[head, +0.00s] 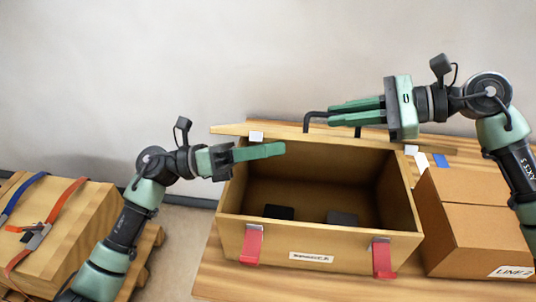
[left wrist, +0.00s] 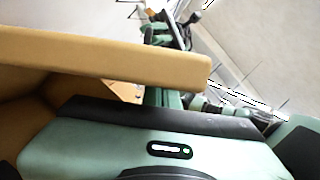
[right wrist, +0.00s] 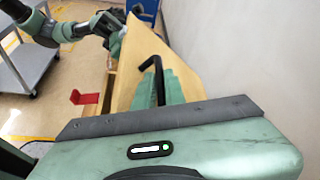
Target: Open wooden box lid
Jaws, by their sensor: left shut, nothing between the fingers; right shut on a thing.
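The wooden box (head: 240,235) stands open on a wooden table, with red latches (head: 252,244) on its front. Its lid (head: 235,129) is tilted back behind the opening, seen nearly edge-on; the right wrist view shows its broad face (right wrist: 178,72). My right gripper (head: 332,113) is shut on the lid's black handle (head: 309,122), which also shows in the right wrist view (right wrist: 152,64). My left gripper (head: 282,148) is shut and empty, over the box's left side near the rear. In the left wrist view, a wooden edge (left wrist: 110,58) crosses close by.
Two dark items (head: 279,212) lie inside the box. A cardboard box (head: 470,225) stands close on the right. A strapped wooden crate (head: 75,210) is at left on a pallet. The wall is behind. A grey cart (right wrist: 30,62) shows in the right wrist view.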

